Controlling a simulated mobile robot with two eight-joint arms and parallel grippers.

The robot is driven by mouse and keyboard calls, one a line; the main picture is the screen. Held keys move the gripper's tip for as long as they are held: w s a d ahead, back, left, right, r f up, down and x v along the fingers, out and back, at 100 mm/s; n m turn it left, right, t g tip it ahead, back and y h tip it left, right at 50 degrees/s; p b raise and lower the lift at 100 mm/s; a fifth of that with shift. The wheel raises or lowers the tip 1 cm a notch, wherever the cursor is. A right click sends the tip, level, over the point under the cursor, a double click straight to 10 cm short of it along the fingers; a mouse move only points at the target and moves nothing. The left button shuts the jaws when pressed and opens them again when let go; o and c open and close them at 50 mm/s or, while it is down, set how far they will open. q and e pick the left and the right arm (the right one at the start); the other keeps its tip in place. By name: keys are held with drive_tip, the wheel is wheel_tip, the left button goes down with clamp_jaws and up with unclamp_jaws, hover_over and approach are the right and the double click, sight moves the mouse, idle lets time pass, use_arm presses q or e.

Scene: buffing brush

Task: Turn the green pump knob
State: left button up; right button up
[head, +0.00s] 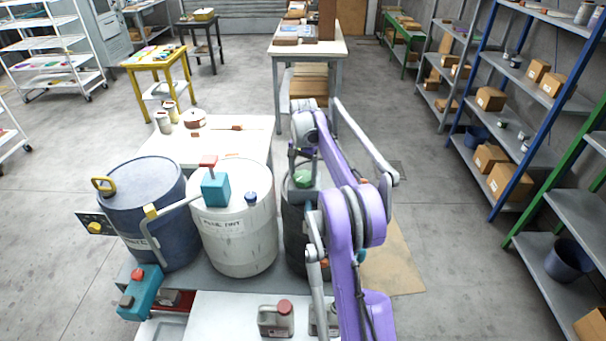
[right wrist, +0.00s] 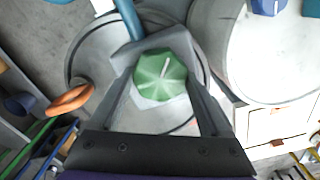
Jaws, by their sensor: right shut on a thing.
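The green pump knob (head: 302,179) sits on top of the dark drum (head: 294,226), at the right end of the row of drums. In the right wrist view the knob (right wrist: 160,76) is faceted with a pale line on its top, and a grey mount lies around it. My right gripper (right wrist: 162,90) is over the knob, its two fingers on either side and shut on it. In the head view my purple right arm hides much of the dark drum and the gripper (head: 303,172) is partly covered. My left gripper is not in view.
A white drum (head: 240,235) with a teal pump and a blue drum (head: 145,185) stand to the left. A white table (head: 250,152) is behind. Jugs, including a grey one with a red cap (head: 276,320), stand in front. Blue shelves (head: 520,140) line the right.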

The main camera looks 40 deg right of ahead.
sight(303, 176)
drive_tip(key=shift+r, duration=0.1)
idle(0.3)
drive_tip(key=o, duration=1.2)
wheel_tip(303, 176, up, 11)
